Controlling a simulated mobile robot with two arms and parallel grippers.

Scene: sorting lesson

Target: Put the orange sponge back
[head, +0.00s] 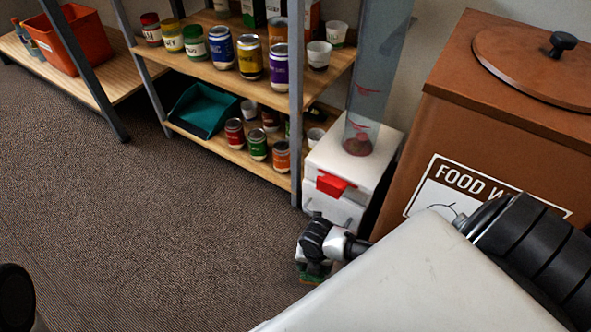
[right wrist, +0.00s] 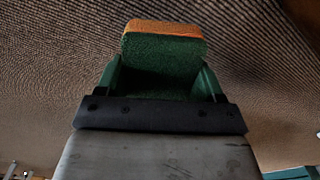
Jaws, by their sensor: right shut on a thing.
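The orange sponge (right wrist: 166,42) has an orange layer and a dark green layer, and it sits between the two green fingers of my right gripper (right wrist: 160,80) in the right wrist view. The gripper is shut on it. In the head view my right gripper (head: 314,268) is low over the carpet, in front of the white dispenser, with a small bit of green and orange at its tip. My own arm hides part of that area. My left gripper is not in view.
A shelf unit (head: 228,160) holds several cans, cups and a teal dustpan (head: 203,110). An orange bin (head: 75,40) stands on a low shelf at left. A white dispenser (head: 345,160) and brown food-waste bin (head: 480,110) stand right. The carpet (head: 150,220) is clear at left.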

